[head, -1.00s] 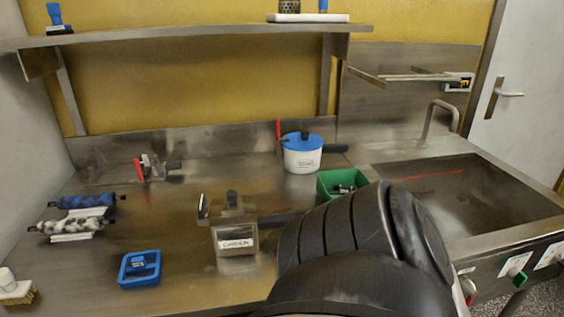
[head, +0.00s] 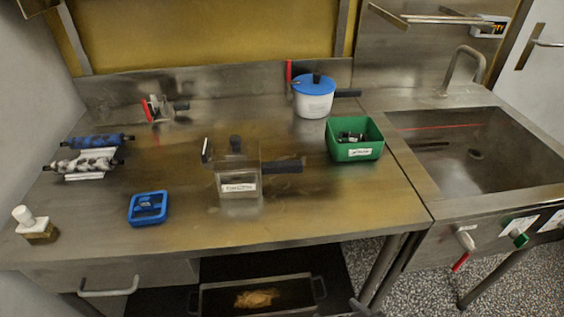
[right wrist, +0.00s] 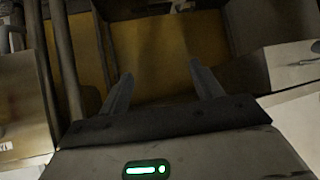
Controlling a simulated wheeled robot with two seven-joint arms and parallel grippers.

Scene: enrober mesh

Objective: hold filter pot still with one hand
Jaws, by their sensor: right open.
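A boxy, see-through grey pot (head: 240,182) with a white label, a dark knob and a dark side handle stands upright at the middle of the steel table. A round white pot (head: 314,102) with a blue lid and dark handle stands at the back right. I cannot tell for sure which is the filter pot; no gripper touches either. My right gripper (right wrist: 162,82) is open and empty in the right wrist view, which shows neither pot. My left gripper is not in view.
A green bin (head: 354,152) with dark items stands left of the sink (head: 475,165). A blue tray (head: 148,208), a brush (head: 36,226) and rollers (head: 95,141) are on the left. A metal tray (head: 258,297) sits below. The table's front middle is clear.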

